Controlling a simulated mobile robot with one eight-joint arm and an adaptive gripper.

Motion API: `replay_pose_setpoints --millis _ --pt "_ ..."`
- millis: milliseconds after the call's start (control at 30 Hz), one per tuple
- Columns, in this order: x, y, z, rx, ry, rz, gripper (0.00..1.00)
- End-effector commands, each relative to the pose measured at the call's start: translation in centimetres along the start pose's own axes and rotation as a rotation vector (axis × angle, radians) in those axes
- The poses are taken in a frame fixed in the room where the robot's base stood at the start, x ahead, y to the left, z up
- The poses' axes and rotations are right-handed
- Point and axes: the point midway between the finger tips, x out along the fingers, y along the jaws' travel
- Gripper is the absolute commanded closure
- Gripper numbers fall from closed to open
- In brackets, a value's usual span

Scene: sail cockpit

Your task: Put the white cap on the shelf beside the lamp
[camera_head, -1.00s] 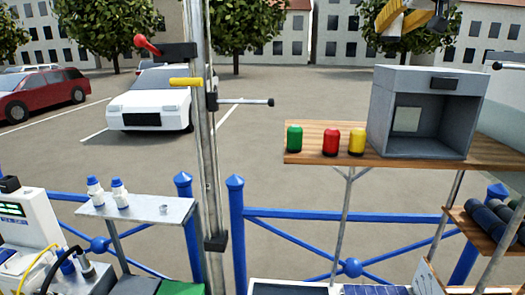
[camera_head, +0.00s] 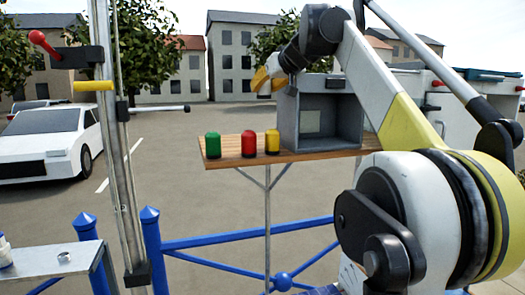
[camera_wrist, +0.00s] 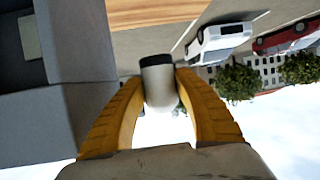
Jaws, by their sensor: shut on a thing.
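My gripper (camera_wrist: 160,90) is shut on a small pale cylinder with a dark end (camera_wrist: 160,82), which looks like the white cap. In the head view my gripper (camera_head: 261,80) hangs in the air, above the yellow jar-shaped item (camera_head: 272,141) and by the upper left of the grey box. The cap is hard to make out there. The wooden shelf (camera_head: 222,160) is below the gripper and also shows in the wrist view (camera_wrist: 150,12). A green (camera_head: 213,145), a red (camera_head: 249,144) and the yellow item stand on it. I cannot tell which thing is the lamp.
An open-fronted grey box (camera_head: 345,135) stands on the shelf; its wall (camera_wrist: 80,40) is close to the gripper's left in the wrist view. My arm covers the right side of the head view. A metal mast (camera_head: 122,150) and blue railing (camera_head: 215,240) stand left and below.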

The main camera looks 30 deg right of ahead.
Motion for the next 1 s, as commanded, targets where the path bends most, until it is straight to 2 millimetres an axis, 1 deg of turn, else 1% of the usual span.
replay_pose_setpoints --millis 33,200,300,367,433,633,800,867,1000 --pt "0.6 -0.1 1.7 0.0 0.0 0.0 0.93" --pt "2.5 -0.1 6.2 0.0 0.0 0.0 0.93" --pt "3.4 -0.1 8.4 0.0 0.0 0.0 0.93" --pt "3.8 -0.1 9.4 0.0 0.0 0.0 0.93" --pt "4.1 -0.1 10.1 0.0 0.0 0.0 0.93" --pt "4.7 -0.1 11.4 0.0 0.0 0.0 0.93" --pt "5.6 -0.1 13.8 0.0 0.0 0.0 0.93" --pt "5.8 -0.1 14.1 0.0 0.0 0.0 0.93" --pt "5.8 -0.1 14.1 0.0 0.0 0.0 0.93"
